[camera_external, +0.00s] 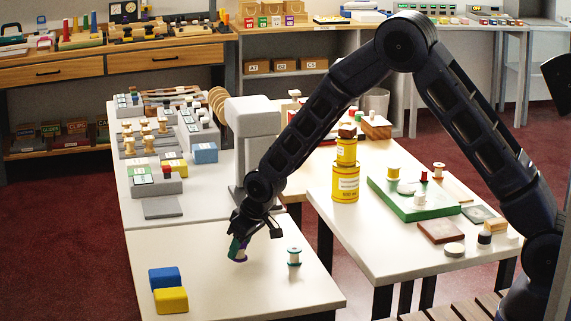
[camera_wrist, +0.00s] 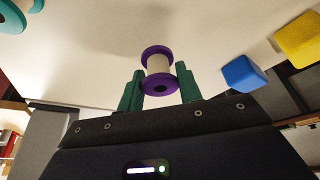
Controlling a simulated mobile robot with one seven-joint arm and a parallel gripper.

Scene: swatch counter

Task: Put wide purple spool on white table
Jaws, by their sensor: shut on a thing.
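The wide purple spool (camera_wrist: 158,66) has purple flanges and a white middle, and sits between the green fingertips of my gripper (camera_wrist: 160,92) in the wrist view. In the external view my gripper (camera_external: 238,246) points down over the near part of the white table (camera_external: 215,285), with the spool (camera_external: 240,257) low between its fingers, tilted. The spool is at or just above the tabletop; I cannot tell if it touches. The gripper is shut on it, and its fingers hide part of it.
A teal-flanged spool (camera_external: 294,257) stands upright right of my gripper. A blue block (camera_external: 165,278) and a yellow block (camera_external: 171,300) lie at the left. The table between them and at the front is clear. A grey machine (camera_external: 252,120) stands behind my gripper.

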